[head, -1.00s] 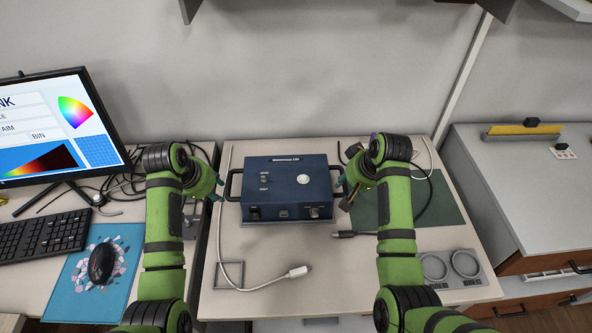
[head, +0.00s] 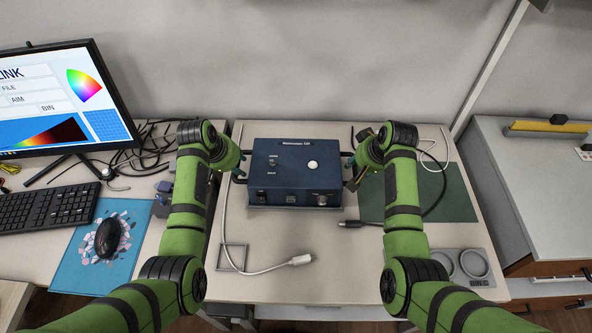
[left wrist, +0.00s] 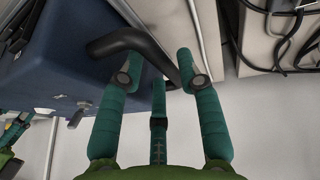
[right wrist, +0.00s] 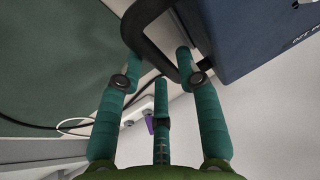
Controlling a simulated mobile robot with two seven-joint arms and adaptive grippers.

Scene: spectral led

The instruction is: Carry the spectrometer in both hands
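The spectrometer, a dark blue box (head: 298,187) with knobs and a white round spot on top, stands on the middle desk in the head view. It has a black handle on each side. My left gripper (head: 240,172) is at its left handle; in the left wrist view that handle (left wrist: 135,40) passes between the spread teal fingers. My right gripper (head: 350,180) is at its right handle; in the right wrist view the black handle (right wrist: 150,38) runs between the spread fingers. Both grippers look open around the handles, not visibly pinching them.
A white cable (head: 290,262) lies in front of the box. A dark green mat (head: 450,195) and a tray with two rings (head: 468,268) are to the right. A monitor (head: 60,100), keyboard (head: 50,207) and mouse (head: 108,237) are on the left desk.

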